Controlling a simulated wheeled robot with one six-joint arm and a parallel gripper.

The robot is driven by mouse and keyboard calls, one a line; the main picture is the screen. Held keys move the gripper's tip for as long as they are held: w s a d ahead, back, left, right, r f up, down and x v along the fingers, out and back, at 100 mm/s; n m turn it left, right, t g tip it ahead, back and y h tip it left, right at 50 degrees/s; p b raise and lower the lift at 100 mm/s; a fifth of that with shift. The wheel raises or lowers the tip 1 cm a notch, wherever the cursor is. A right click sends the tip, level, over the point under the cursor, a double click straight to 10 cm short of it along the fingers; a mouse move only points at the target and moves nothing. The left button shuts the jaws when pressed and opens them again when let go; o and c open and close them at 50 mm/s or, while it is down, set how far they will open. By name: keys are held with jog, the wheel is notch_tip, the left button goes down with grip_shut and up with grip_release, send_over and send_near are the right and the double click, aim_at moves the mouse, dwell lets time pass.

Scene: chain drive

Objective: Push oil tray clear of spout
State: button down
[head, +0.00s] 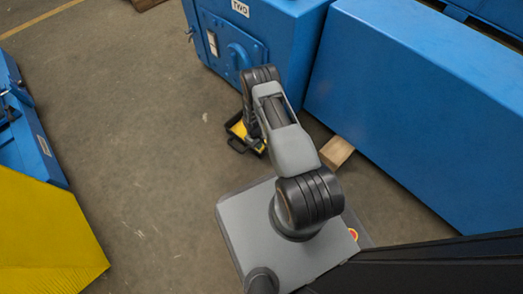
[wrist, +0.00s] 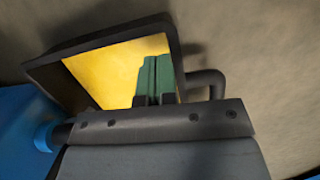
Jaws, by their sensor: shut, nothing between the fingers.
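The oil tray (head: 231,124) is a black-rimmed box with a yellow inside, on the floor by the blue machine and partly hidden by my arm. In the wrist view the tray (wrist: 110,39) fills the upper left, with its black handle (wrist: 212,80) on the right. My gripper (wrist: 154,60) shows its green fingers pressed together and empty, in front of the tray's yellow inside; I cannot tell whether they touch it. A blue curved spout (head: 238,55) sticks out of the machine's front near the tray. A blue round part (wrist: 46,137) shows at lower left in the wrist view.
The blue machine (head: 275,30) and a long blue housing (head: 420,100) bound the back and right. A wooden block (head: 336,152) lies at the housing's foot. A yellow sloped panel (head: 45,235) stands at lower left. The floor (head: 140,130) left of the tray is clear.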

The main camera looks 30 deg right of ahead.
jog(key=shift+s+d, duration=0.25)
jog(key=shift+s, duration=0.35)
jog(key=shift+s+d, duration=0.2)
jog(key=shift+s, duration=0.4)
jog(key=shift+f+b, duration=0.6)
jog(key=shift+f, duration=0.1)
jog(key=shift+f, duration=0.15)
